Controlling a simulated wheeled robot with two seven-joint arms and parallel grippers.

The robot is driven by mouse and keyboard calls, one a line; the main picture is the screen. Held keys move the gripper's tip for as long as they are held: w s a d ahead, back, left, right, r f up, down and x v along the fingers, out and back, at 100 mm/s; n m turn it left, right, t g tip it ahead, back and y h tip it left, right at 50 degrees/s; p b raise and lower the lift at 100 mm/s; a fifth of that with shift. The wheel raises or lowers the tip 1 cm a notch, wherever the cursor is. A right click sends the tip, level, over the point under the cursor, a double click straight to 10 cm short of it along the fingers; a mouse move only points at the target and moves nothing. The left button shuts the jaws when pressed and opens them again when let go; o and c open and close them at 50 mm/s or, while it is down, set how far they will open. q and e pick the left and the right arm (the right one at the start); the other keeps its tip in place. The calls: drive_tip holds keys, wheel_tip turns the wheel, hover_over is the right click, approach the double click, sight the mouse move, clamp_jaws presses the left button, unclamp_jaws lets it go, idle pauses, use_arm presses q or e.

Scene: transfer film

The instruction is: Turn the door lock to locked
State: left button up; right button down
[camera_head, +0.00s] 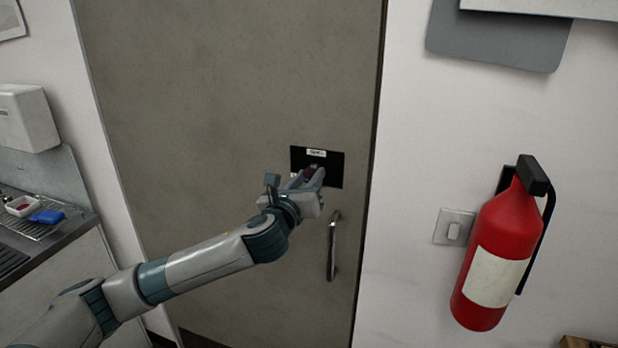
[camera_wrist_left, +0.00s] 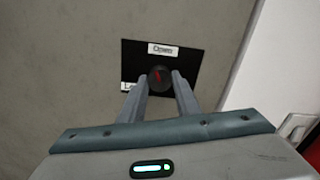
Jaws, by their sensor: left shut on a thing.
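The door lock is a black plate (camera_head: 331,166) on the grey door (camera_head: 230,90), with white labels at its top and lower left. The top label seems to read "Open"; the lower-left one is partly hidden by a finger. My left gripper (camera_head: 314,178) is at the plate, its fingers (camera_wrist_left: 160,84) shut on the knob from both sides. My right gripper is not in view.
A vertical door handle (camera_head: 333,245) sits just below the lock. To the right, a light switch (camera_head: 454,227) and a red fire extinguisher (camera_head: 497,250) are on the wall. A counter with a rack and a blue item (camera_head: 47,217) stands at the left.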

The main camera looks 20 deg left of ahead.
use_arm(q)
drive_tip(key=n, duration=0.6)
drive_tip(key=shift+n, duration=0.3)
drive_tip(key=n, duration=0.3)
drive_tip(key=shift+p, duration=0.4)
drive_tip(key=shift+n, duration=1.4)
drive_tip(key=shift+r, duration=0.1)
drive_tip(key=o, duration=1)
drive_tip(key=shift+o, duration=0.2)
drive_tip(key=shift+s, duration=0.1)
